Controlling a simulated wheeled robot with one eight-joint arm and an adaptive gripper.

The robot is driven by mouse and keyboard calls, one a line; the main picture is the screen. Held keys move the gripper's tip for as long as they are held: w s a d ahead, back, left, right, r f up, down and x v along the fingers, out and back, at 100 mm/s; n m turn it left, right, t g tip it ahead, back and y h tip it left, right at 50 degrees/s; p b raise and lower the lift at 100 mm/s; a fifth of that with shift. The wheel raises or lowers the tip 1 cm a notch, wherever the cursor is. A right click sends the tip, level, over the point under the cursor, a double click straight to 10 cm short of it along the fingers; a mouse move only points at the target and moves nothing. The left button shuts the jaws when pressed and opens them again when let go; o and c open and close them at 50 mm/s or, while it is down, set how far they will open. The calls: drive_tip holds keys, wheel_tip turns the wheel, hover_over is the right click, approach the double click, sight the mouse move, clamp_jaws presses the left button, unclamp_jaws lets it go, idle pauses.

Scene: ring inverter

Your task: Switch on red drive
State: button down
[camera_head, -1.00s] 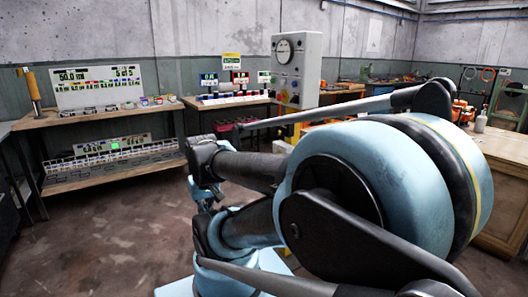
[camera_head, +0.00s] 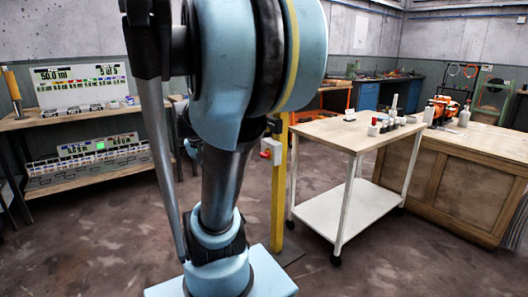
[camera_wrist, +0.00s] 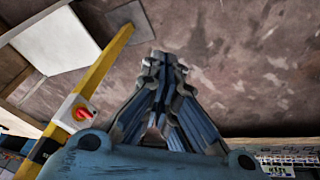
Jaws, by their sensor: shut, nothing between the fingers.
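My gripper (camera_wrist: 165,65) is in the wrist view, pointing over bare floor. Its fingers are together and hold nothing. In the head view my arm covers the middle, and I cannot make out the fingers there. A box with a red knob (camera_head: 265,153) is mounted on a yellow post (camera_head: 279,190). The red knob also shows in the wrist view (camera_wrist: 82,113), left of my gripper and apart from it. The bench with the small blue, red and white display units is hidden behind my arm. I cannot see the red drive now.
A white cart (camera_head: 355,135) with small items stands right of the post. A wooden counter (camera_head: 440,190) is at the far right. A wooden shelf (camera_head: 60,118) with display panels stands at the left. Brown floor is open between them.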

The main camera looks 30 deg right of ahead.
drive_tip(key=w+d+r+m+h, duration=0.1)
drive_tip(key=w+d+m+h, duration=0.1)
drive_tip(key=w+d, duration=0.4)
drive_tip(key=w+d+r+m+g+h, duration=0.1)
drive_tip(key=w+d+m, duration=0.4)
drive_tip(key=d, duration=0.8)
drive_tip(key=w+d+r+m+h, duration=0.2)
drive_tip(key=w+d+m, duration=0.2)
drive_tip(key=w+d, duration=0.4)
drive_tip(key=shift+w+d+r+g+h, duration=0.3)
drive_tip(key=shift+w+d+r+h, duration=0.1)
drive_tip(key=shift+d, duration=0.35)
drive_tip(key=x, duration=1)
drive_tip(key=shift+d+f, duration=0.1)
drive_tip(key=shift+f, duration=1.95)
